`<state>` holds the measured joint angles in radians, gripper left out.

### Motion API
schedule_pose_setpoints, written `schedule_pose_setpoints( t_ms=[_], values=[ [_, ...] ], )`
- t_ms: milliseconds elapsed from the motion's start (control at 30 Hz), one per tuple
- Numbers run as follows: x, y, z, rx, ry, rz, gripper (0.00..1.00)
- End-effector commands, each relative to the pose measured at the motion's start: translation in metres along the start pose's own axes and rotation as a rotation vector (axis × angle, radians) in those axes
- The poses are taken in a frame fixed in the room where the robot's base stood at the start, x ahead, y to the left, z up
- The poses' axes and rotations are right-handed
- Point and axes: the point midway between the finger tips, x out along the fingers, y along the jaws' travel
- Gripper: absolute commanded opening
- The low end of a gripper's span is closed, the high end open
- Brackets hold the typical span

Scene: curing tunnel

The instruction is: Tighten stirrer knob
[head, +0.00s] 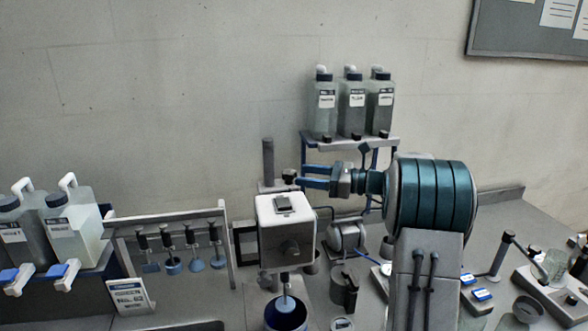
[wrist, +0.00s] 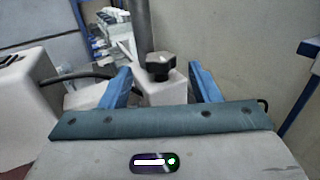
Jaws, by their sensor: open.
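The stirrer has a white motor head (head: 285,222) over a dark blue pot (head: 287,317), with a shaft reaching down into it. Behind the head, a black knob (head: 289,175) sits by a grey upright post (head: 268,160). In the wrist view the lobed black knob (wrist: 160,66) stands on a pale block (wrist: 158,90), in front of the post (wrist: 143,28). My gripper (head: 305,176) is open and empty, its blue fingers pointing left at the knob. In the wrist view the knob appears between the fingers (wrist: 161,80), with gaps on both sides; I see no contact.
Bottles stand on a blue-framed shelf (head: 350,143) behind my arm. A rack (head: 170,220) with several hanging stirrers and large jugs (head: 72,230) are at the left. Glassware and small blue-topped items crowd the right bench.

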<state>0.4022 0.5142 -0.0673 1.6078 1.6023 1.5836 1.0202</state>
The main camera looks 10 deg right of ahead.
Motion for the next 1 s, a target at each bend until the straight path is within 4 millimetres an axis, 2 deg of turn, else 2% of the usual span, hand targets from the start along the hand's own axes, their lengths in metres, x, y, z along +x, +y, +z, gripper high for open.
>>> schedule_pose_setpoints(
  t_ms=[100,233,633,800,1000],
  values=[
    [0.021,0.001,0.002,0.002,0.000,0.003,0.56],
    [0.035,0.001,0.001,0.001,0.001,0.003,0.56],
    [0.042,0.001,-0.001,0.001,0.000,0.001,0.56],
    [0.042,0.001,-0.001,0.001,0.000,0.001,0.11],
    [0.042,0.001,-0.001,0.000,0.000,-0.016,0.12]
  ],
)
